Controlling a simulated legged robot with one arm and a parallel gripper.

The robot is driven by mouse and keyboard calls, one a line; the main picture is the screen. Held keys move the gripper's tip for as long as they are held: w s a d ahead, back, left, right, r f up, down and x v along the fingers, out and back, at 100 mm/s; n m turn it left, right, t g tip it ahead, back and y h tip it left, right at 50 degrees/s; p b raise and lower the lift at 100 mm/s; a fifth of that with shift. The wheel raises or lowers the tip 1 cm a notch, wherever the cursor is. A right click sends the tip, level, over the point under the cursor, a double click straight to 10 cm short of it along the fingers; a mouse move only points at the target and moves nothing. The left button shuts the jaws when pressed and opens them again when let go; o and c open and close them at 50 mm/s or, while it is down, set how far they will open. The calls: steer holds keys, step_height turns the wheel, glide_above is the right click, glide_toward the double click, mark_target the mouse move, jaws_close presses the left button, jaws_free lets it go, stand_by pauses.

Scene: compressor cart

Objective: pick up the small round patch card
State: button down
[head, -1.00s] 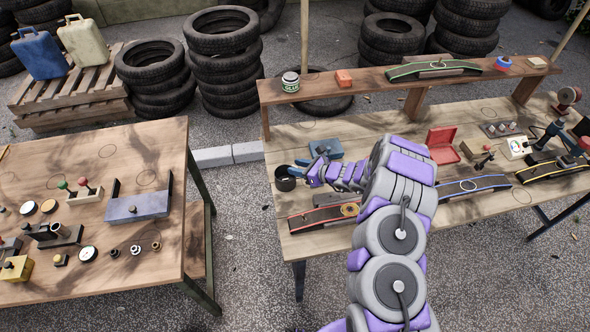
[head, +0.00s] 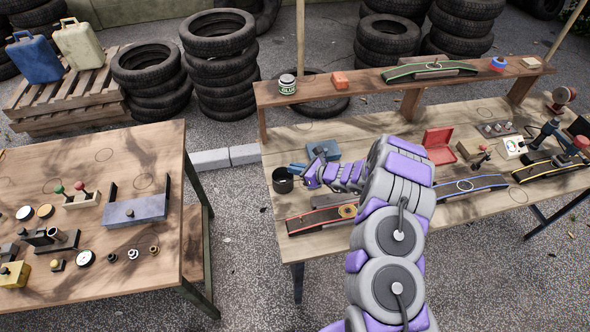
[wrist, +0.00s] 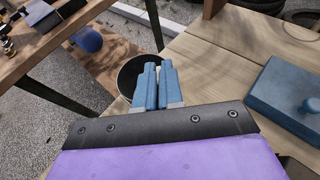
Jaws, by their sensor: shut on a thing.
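My gripper (head: 298,168) is at the left end of the right-hand workbench, by a round black cup (head: 283,181). In the wrist view its two blue fingers (wrist: 158,85) are closed together across the mouth of the black cup (wrist: 128,76). Whatever is between them is hidden. I cannot make out a small round patch card for certain. Flat round discs lie on the left table: a pale one (head: 25,213), a tan one (head: 45,211) and a white-faced one (head: 86,258).
A blue box (head: 323,151) sits just behind my gripper. A gap separates the two tables.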

steer(key=shift+r, duration=0.45)
steer(key=s+d+r+p, duration=0.2)
steer(key=s+d+r, duration=0.1)
steer(key=s+d, duration=0.7)
steer(key=shift+s+d+r, duration=0.15)
steer(key=shift+d+r, duration=0.15)
steer(key=shift+d, duration=0.85)
steer(key=w+a+r+b, duration=0.1)
steer(key=w+a+r, duration=0.2)
steer(key=w+a, duration=0.3)
steer(key=w+a+r+b, duration=0.2)
steer(key=w+a+r, duration=0.1)
steer(key=a, duration=0.5)
step_height(320, 180, down, 6)
steer(key=b, duration=0.2)
steer(key=shift+b, duration=0.4)
steer(key=shift+w+a, duration=0.1)
